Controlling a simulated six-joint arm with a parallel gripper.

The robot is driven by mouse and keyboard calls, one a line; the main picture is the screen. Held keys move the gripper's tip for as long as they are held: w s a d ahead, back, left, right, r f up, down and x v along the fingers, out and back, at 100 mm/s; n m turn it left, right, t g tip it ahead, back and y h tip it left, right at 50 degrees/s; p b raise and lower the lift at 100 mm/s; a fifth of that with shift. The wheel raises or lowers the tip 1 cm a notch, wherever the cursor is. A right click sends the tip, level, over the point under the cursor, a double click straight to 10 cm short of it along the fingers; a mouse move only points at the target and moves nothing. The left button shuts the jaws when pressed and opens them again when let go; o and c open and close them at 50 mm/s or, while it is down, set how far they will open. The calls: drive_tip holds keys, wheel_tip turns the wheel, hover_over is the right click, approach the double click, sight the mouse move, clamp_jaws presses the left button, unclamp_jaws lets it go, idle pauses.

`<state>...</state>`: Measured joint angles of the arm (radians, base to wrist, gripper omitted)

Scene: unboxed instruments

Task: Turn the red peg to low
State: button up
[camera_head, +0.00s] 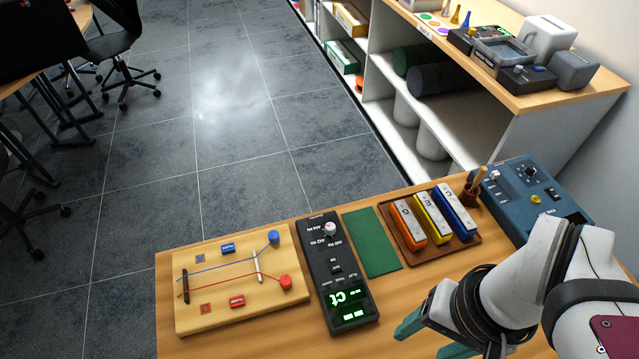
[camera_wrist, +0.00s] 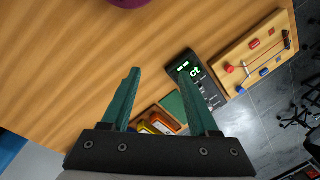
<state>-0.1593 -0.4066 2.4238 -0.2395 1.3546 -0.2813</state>
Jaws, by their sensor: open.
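The red peg (camera_head: 285,282) is a round red knob at the right end of a wooden string board (camera_head: 205,320). A red string runs from it across the board to the left. A blue peg (camera_head: 273,237) with a blue string sits farther back. Small red and blue blocks lie beside the strings; I cannot read their labels. In the wrist view, the red peg (camera_wrist: 229,68) is right of the fingers. My gripper (camera_head: 432,338) is open and empty, with green fingers, near the front of the table, well to the right of the red peg and apart from it.
A black tuner box (camera_head: 321,262) with a green display stands between the board and my gripper. Behind are a green mat (camera_head: 371,242), a tray (camera_head: 411,248) of coloured chime bars, and a blue device (camera_head: 525,200) at right. The table's front middle is clear.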

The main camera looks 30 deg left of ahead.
drive_tip(key=w+a+n, duration=0.5)
drive_tip(key=a+n, duration=0.1)
drive_tip(key=n, duration=0.2)
drive_tip(key=n+h, duration=0.2)
drive_tip(key=n, duration=1.6)
hover_over(286, 280)
wheel_tip(286, 280, down, 4)
wheel_tip(286, 280, down, 14)
drive_tip(key=shift+r, duration=0.1)
drive_tip(key=shift+f, duration=0.75)
clamp_jaws()
